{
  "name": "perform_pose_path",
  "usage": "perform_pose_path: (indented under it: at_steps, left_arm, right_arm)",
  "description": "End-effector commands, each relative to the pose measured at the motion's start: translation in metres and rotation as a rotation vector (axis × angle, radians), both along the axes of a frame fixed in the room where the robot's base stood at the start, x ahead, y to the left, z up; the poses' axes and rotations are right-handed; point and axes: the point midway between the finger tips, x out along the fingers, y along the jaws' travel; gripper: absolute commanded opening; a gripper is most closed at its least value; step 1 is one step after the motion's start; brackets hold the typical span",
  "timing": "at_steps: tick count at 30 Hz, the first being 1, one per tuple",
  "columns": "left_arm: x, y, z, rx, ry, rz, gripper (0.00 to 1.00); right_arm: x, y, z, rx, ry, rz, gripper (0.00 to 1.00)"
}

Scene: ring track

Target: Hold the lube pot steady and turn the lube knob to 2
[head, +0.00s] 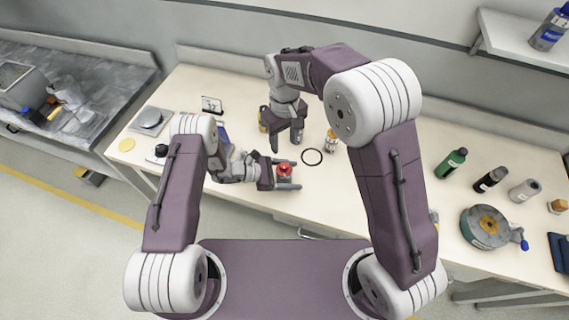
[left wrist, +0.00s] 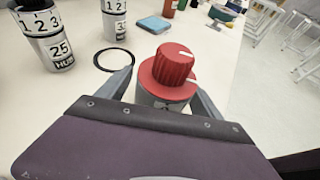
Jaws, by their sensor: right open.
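The lube pot (left wrist: 151,101) has a red knob (left wrist: 172,66) with a white mark on its top, which points to the right in the left wrist view. The pot's scale numbers are not visible. The red knob also shows in the head view (head: 284,169). My left gripper (head: 289,176) is open, with one finger on each side of the pot; its fingers look apart from the pot's wall. My right gripper (head: 285,139) is open and points down, behind the pot and a little above the table.
A black ring (head: 312,157) lies right of the pot. A numbered canister marked 25 HUB (left wrist: 50,50) and a second one (left wrist: 114,18) stand beyond it. An orange-topped bottle (head: 332,138) stands near my right arm. The table (head: 262,200) is clear in front of the pot.

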Motion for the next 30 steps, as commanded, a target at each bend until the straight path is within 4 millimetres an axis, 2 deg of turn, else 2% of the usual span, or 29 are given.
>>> perform_pose_path:
  at_steps: [5,8,15,18,23,30]
  left_arm:
    - [0.000,0.006,0.002,0.000,0.000,0.003,0.75]
    - [-0.002,0.023,0.010,0.000,0.000,0.006,0.75]
    - [-0.011,0.079,0.033,0.000,-0.001,0.005,0.75]
    - [-0.014,0.096,0.040,0.000,-0.002,0.004,0.75]
    - [-0.017,0.109,0.045,0.000,0.000,0.001,0.75]
    - [-0.018,0.110,0.046,0.000,0.000,0.000,0.75]
  right_arm:
    - [0.000,0.000,0.000,0.000,0.000,0.000,0.49]
    - [0.000,0.000,0.000,0.000,0.000,0.000,0.49]
    - [0.000,0.000,0.000,0.000,0.000,0.000,0.49]
    - [0.000,0.000,0.000,0.000,0.000,0.000,0.49]
    - [0.000,0.000,0.000,0.000,0.000,0.000,0.49]
    - [0.000,0.000,0.000,0.000,0.000,0.000,0.49]
